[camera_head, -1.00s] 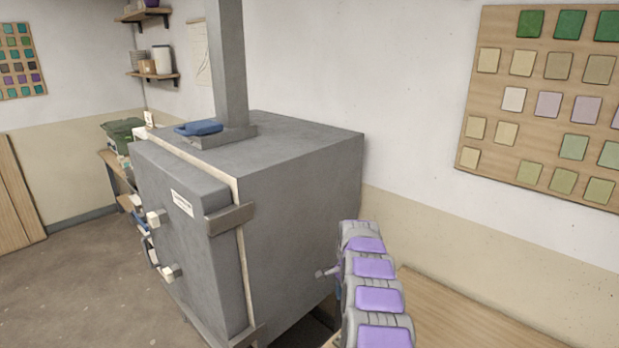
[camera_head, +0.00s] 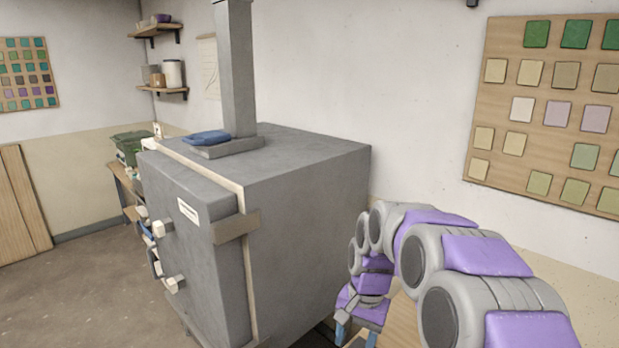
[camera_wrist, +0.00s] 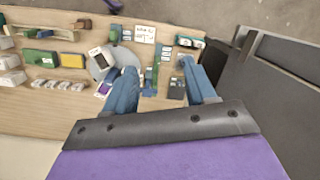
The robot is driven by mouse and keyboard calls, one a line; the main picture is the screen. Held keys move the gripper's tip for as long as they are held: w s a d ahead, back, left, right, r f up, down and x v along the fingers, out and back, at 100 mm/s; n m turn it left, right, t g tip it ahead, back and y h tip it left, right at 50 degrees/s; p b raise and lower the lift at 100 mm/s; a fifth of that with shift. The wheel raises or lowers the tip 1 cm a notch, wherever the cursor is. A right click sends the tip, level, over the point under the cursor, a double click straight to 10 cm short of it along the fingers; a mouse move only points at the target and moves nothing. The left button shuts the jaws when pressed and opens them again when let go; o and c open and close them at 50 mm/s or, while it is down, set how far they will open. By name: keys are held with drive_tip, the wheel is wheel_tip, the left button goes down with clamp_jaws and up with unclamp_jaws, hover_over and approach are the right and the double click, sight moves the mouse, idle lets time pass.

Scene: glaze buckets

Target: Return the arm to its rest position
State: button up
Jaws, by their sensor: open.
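My gripper (camera_head: 356,337) hangs low at the bottom of the head view, pointing down, right of the grey kiln. In the wrist view its two blue fingers (camera_wrist: 158,78) are spread apart. Nothing shows held between them; small objects on the bench lie beyond. My purple and grey arm bends in a high arch at the right of the head view and hides part of the bench.
The large grey kiln (camera_head: 300,215) stands left of my arm, with a blue item (camera_head: 207,138) on top. The wooden bench (camera_wrist: 30,110) carries several small items, including a green block (camera_wrist: 40,57). A tile board (camera_head: 545,105) hangs on the right wall.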

drive_tip(key=s+d+f+n+b, duration=0.1)
drive_tip(key=s+d+n, duration=0.1)
drive_tip(key=s, duration=1.4)
drive_tip(key=s+d+f+n+h+b, duration=0.1)
drive_tip(key=s+d+n, duration=0.1)
drive_tip(key=s, duration=1.4)
drive_tip(key=shift+d+f+n+g, duration=0.25)
drive_tip(key=shift+f+n+g, duration=0.15)
drive_tip(key=shift+n, duration=0.2)
